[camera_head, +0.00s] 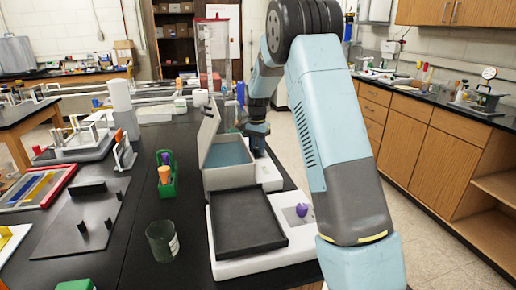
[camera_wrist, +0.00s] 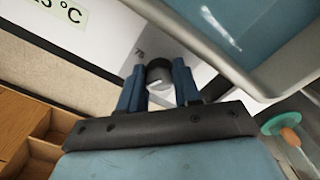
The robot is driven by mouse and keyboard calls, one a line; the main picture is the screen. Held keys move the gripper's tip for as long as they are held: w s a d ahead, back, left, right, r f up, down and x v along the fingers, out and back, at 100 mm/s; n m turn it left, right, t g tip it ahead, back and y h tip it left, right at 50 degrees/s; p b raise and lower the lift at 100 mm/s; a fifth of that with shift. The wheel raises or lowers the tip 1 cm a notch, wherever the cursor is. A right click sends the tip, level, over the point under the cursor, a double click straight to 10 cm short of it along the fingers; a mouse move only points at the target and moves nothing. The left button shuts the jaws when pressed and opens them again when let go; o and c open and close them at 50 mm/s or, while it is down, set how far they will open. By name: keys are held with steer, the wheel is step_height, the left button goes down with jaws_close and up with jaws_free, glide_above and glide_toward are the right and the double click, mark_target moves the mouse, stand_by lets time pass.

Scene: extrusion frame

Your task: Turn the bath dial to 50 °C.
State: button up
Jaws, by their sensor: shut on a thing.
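The water bath (camera_head: 228,180) is a grey box with a raised lid and blue water, on the black bench in the head view. My gripper (camera_wrist: 159,86) is shut on the dial, with one dark blue finger on each side. A printed "75" shows just beyond the dial; the rest of the scale and the pointer cannot be read. A pale green display (camera_wrist: 58,14) ends in "°C", its first figures cut off. In the head view my gripper (camera_head: 257,134) is beside the bath; the dial is hidden there.
A white device with a black tray (camera_head: 247,222) and a purple knob (camera_head: 303,211) stands in front of the bath. A green rack (camera_head: 166,180) and a glass beaker (camera_head: 162,241) stand to the left. The bath's rim (camera_wrist: 262,88) is close to my gripper's right.

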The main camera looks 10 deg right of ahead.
mark_target(257, 147)
steer(key=shift+w+r, duration=0.1)
steer(key=o, duration=1.1)
steer(key=shift+c, duration=0.2)
step_height(257, 147, up, 14)
steer(key=shift+f, duration=0.25)
